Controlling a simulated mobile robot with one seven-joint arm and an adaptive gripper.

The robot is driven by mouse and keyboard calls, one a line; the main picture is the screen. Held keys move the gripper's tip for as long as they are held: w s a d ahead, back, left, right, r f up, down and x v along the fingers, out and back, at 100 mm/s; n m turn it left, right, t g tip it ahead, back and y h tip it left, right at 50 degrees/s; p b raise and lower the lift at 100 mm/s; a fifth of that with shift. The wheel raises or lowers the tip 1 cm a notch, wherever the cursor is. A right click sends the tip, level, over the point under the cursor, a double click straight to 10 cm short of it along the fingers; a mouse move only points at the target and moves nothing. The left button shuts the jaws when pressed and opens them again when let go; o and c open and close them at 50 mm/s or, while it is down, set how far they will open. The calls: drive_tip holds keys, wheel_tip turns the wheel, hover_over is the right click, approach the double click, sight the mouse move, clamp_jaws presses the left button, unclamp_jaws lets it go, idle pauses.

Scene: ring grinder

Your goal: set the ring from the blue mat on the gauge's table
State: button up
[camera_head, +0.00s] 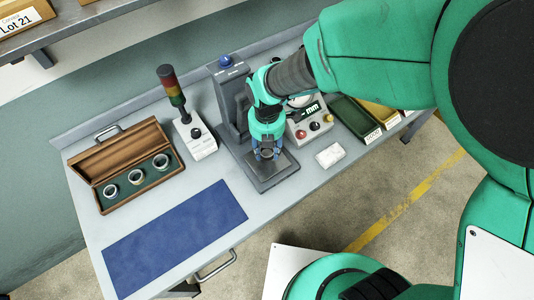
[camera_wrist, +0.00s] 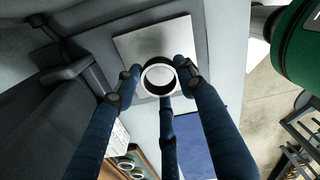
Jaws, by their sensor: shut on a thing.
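My gripper (camera_head: 266,152) is over the gauge's table (camera_head: 284,168), a light square plate on the dark base of the gauge (camera_head: 230,95). In the wrist view its blue fingers (camera_wrist: 160,84) are shut on a pale metal ring (camera_wrist: 145,84), seen end on with its bore open to view. Behind the ring lies the gauge's table (camera_wrist: 150,40). Whether the ring touches the plate or hangs just above it I cannot tell. The blue mat (camera_head: 175,240) is bare; it also shows in the wrist view (camera_wrist: 196,150).
An open wooden case (camera_head: 100,158) with three rings stands at the left. A signal-light box (camera_head: 198,142) stands left of the gauge. A control box (camera_head: 310,124), a white block (camera_head: 330,155) and a green tray (camera_head: 354,118) are to its right.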

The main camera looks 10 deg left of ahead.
sight(267, 155)
drive_tip(key=shift+f+b, duration=0.45)
drive_tip(key=shift+f, duration=1.25)
drive_tip(key=shift+f, duration=0.15)
drive_tip(key=o, duration=1.2)
wheel_tip(267, 155, up, 12)
drive_tip(key=shift+r+p, duration=0.15)
drive_tip(key=shift+p, duration=1.1)
